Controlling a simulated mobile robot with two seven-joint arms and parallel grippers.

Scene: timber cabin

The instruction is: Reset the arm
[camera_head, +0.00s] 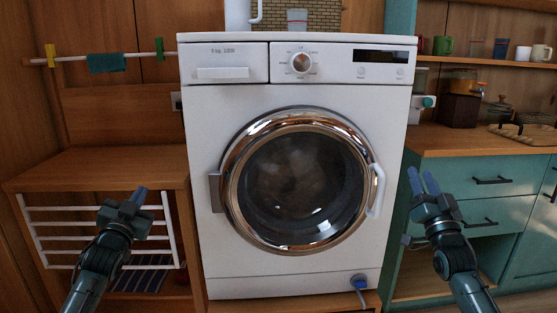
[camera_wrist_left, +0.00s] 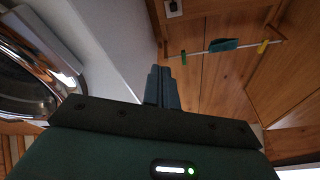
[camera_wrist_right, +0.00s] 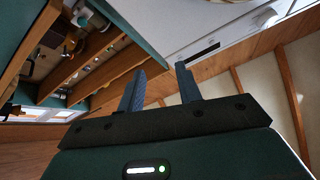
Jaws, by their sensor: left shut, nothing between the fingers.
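My left gripper (camera_head: 139,194) is raised in front of the wooden bench and white rack, left of the washing machine. Its fingers are together with nothing between them, and they also show in the left wrist view (camera_wrist_left: 162,86). My right gripper (camera_head: 422,178) is raised in front of the teal cabinet, right of the washing machine. Its two blue fingers stand apart and empty, clearly so in the right wrist view (camera_wrist_right: 160,84). Neither gripper touches anything that I can see.
A white washing machine (camera_head: 225,120) stands in the middle with its round door shut and its handle (camera_head: 377,190) at the right. A wooden bench (camera_head: 100,170) with a white rack (camera_head: 40,222) is at left. Teal drawers (camera_head: 480,215) and a wooden counter (camera_head: 450,140) are at right.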

